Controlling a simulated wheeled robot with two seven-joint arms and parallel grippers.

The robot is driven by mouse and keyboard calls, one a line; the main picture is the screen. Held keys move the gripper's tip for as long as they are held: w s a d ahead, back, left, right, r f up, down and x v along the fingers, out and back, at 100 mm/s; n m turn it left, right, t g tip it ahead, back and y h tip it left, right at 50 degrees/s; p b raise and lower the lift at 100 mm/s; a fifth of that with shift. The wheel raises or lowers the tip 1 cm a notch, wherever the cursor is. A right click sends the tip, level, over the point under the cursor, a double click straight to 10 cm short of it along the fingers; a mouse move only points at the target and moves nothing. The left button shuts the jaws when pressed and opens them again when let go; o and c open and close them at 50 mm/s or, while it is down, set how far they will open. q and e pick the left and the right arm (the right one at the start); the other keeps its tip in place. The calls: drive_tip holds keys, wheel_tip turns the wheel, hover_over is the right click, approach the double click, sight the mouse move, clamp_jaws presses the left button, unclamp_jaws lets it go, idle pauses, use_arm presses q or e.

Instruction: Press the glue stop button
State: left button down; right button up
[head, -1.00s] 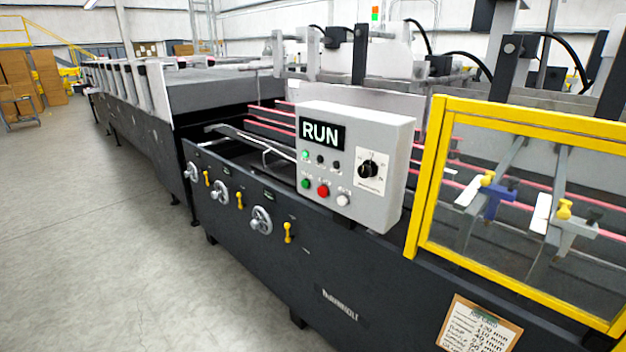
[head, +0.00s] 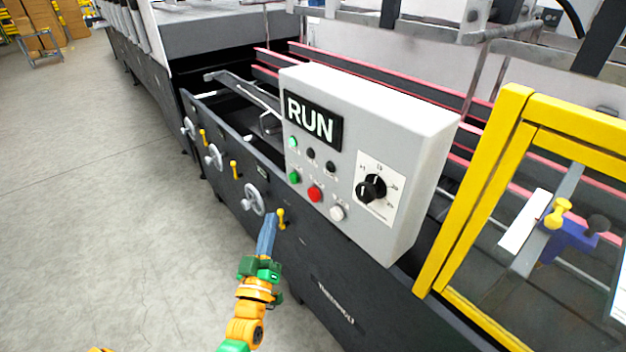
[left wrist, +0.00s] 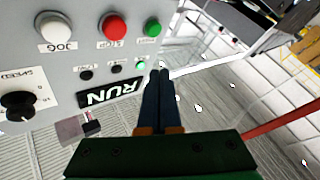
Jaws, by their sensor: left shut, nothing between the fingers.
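The grey control box (head: 390,110) on the machine has a sign reading RUN, with a lit green lamp and two dark lamps below it. Under these sit a green button (head: 293,177), a red button (head: 315,193) and a white button (head: 338,213). In the left wrist view the red button (left wrist: 115,27) is labelled STOP, the white one (left wrist: 53,27) JOG, and the green one (left wrist: 152,26) is beside them. My left gripper (head: 271,218) is shut and empty, below and left of the buttons, apart from them. It also shows in the left wrist view (left wrist: 160,75). My right gripper is out of view.
A black speed knob (head: 371,188) is on the box's right side. Handwheels (head: 254,199) and yellow levers (head: 235,170) line the machine's front panel near my left arm. A yellow guard frame (head: 480,190) stands at right. The floor at left is clear.

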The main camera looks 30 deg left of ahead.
sight(313, 195)
use_arm(q)
drive_tip(key=w+d+b, duration=0.3)
drive_tip(key=w, duration=0.4)
drive_tip(key=shift+w+d+r+b, duration=0.15)
drive_tip(key=shift+d+r+b, duration=0.1)
drive_tip(key=shift+b, duration=0.05)
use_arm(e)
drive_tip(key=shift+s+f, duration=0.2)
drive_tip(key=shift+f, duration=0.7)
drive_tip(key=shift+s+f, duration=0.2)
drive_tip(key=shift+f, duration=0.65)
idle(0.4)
use_arm(q)
drive_tip(key=shift+w+d, duration=0.15)
drive_tip(key=shift+w, duration=0.2)
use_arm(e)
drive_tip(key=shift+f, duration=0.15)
